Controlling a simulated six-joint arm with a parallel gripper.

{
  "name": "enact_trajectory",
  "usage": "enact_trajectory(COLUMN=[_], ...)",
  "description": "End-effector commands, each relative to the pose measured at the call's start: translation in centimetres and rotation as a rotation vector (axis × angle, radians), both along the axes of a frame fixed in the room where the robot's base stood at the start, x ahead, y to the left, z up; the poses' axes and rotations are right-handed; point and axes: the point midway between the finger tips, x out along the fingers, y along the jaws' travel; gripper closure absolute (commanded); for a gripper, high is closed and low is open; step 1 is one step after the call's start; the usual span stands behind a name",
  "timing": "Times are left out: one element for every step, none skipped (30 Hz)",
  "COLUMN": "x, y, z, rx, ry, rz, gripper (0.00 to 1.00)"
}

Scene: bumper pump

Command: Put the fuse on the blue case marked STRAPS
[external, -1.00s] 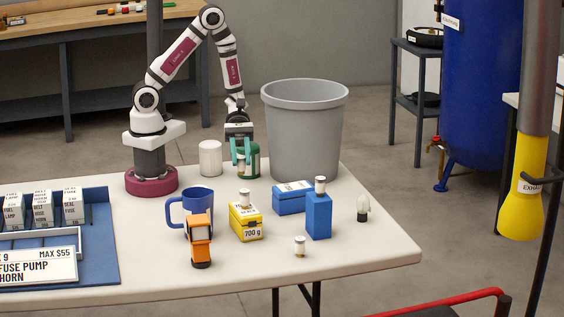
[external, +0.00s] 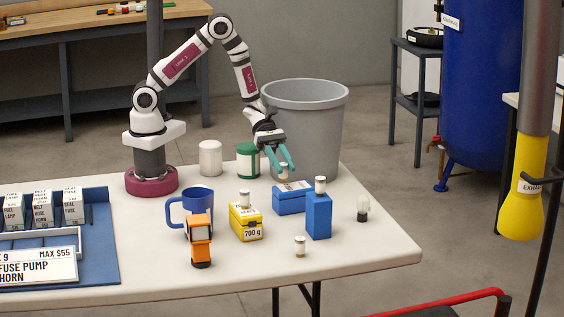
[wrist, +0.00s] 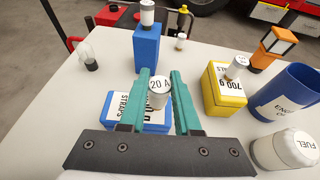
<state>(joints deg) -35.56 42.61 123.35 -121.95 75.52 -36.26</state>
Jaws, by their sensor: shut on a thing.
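My gripper (external: 286,166) is shut on a small white fuse (wrist: 159,93) marked 20 A, with its green fingers on either side of it. The fuse also shows between the fingertips in the external view (external: 283,172). The blue case (external: 289,205) lies low on the table just below my gripper. In the wrist view, the case (wrist: 122,113) shows a white label reading STRAPS, partly covered by my fingers. The fuse is over the case; I cannot tell whether it touches the top.
A taller blue box (external: 318,218) and a yellow case (external: 246,222) stand close by, each topped by a fuse-like piece. A blue mug (external: 200,207), orange lamp (external: 201,243), green can (external: 247,161) and grey bin (external: 305,125) surround them.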

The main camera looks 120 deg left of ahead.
Motion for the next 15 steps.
enact_trajectory(x=[0.0, 0.0, 0.0, 0.0, 0.0, 0.0, 0.0, 0.0, 0.0, 0.0, 0.0, 0.0, 0.0, 0.0, 0.0], y=[0.0, 0.0, 0.0, 0.0, 0.0, 0.0, 0.0, 0.0, 0.0, 0.0, 0.0, 0.0, 0.0, 0.0, 0.0], z=[-0.9, -1.3, -1.6, -1.7, -1.8, -1.7, -1.7, -1.7, -1.7, -1.7, -1.8, -1.9, -2.0, -2.0, -2.0], rx=[-0.003, -0.002, -0.001, 0.001, 0.001, 0.002, 0.002, 0.002, 0.002, 0.002, 0.001, 0.001, 0.0, 0.0, 0.0], ry=[0.002, 0.001, -0.001, -0.002, -0.002, -0.002, -0.002, -0.002, -0.002, -0.002, -0.002, -0.002, -0.001, -0.001, -0.001], rz=[0.0, 0.0, -0.001, -0.001, -0.001, -0.001, -0.001, -0.001, -0.001, -0.001, -0.001, -0.001, 0.0, 0.0, 0.0], gripper=[1.0, 1.0, 1.0, 1.0, 1.0, 1.0, 1.0, 1.0, 1.0, 1.0, 1.0, 1.0, 1.0, 0.67, 0.6])
